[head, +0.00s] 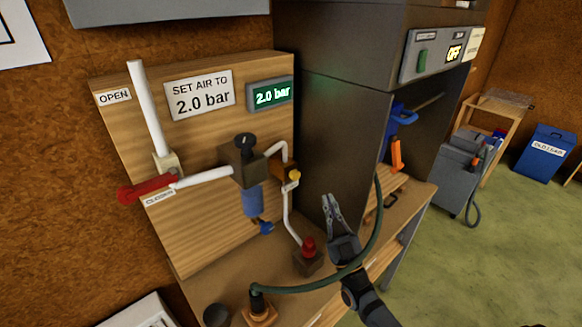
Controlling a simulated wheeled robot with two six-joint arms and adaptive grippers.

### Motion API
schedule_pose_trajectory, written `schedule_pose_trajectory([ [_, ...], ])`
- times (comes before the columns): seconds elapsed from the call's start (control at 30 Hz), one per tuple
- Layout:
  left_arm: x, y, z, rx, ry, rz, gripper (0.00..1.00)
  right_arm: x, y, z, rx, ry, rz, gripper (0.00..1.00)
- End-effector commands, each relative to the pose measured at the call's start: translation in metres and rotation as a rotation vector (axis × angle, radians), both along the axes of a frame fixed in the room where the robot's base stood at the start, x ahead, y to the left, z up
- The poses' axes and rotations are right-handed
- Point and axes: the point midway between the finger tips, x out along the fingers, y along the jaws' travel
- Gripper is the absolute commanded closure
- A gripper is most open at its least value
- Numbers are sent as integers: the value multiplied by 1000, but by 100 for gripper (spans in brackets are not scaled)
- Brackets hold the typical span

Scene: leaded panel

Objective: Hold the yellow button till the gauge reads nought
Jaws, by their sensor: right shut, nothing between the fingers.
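The yellow button (293,175) sits on the side of a small brass-coloured fitting at the end of the white pipe run on the wooden board. The gauge (270,94) is a grey box with a green lit display that reads 2.0 bar. My right gripper (331,201) is shut and empty. In the picture it lies to the right of and below the yellow button, apart from it, in front of the dark cabinet. My left gripper is not in view.
A red lever (147,188) lies near the CLOSED label. A red knob (308,245) stands on a block on the bench, left of my right arm. A green hose (330,281) loops across the bench. The dark cabinet (335,120) stands behind my gripper; its panel reads OFF.

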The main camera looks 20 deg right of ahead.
Motion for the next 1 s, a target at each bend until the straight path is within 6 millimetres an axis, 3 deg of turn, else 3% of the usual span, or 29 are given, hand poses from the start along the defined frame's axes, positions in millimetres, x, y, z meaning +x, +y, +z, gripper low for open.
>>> schedule_pose_trajectory([
  [0.3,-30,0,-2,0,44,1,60,-2,0,5,0,-15,0,100],
  [0.47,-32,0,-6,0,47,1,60,2,1,3,1,-15,-1,100],
  [0.77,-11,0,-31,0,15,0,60,38,14,0,1,-17,-1,100],
  [1.0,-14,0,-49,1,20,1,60,67,24,0,1,-16,-1,100],
])
